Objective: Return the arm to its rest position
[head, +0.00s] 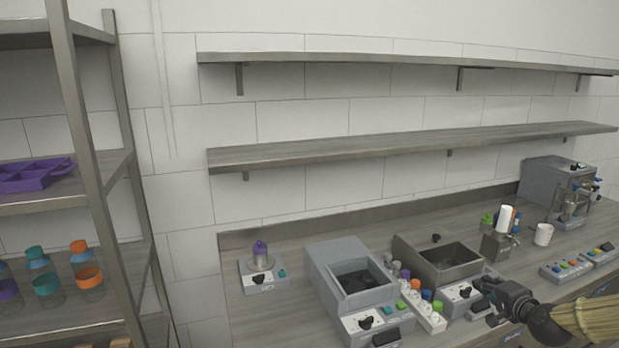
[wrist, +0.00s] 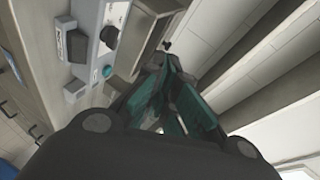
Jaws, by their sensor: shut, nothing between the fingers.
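My gripper (head: 492,307) is at the lower right of the head view, in front of the counter near a grey machine with a square basin. In the wrist view a panel with a black knob (wrist: 108,36) and a teal button is close by at upper left.
The counter holds a grey fryer-like machine (head: 350,280), a basin unit (head: 445,262), a coffee machine (head: 550,185), a white mug (head: 543,234) and a row of coloured bottles (head: 424,308). Two wall shelves (head: 400,145) run above.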

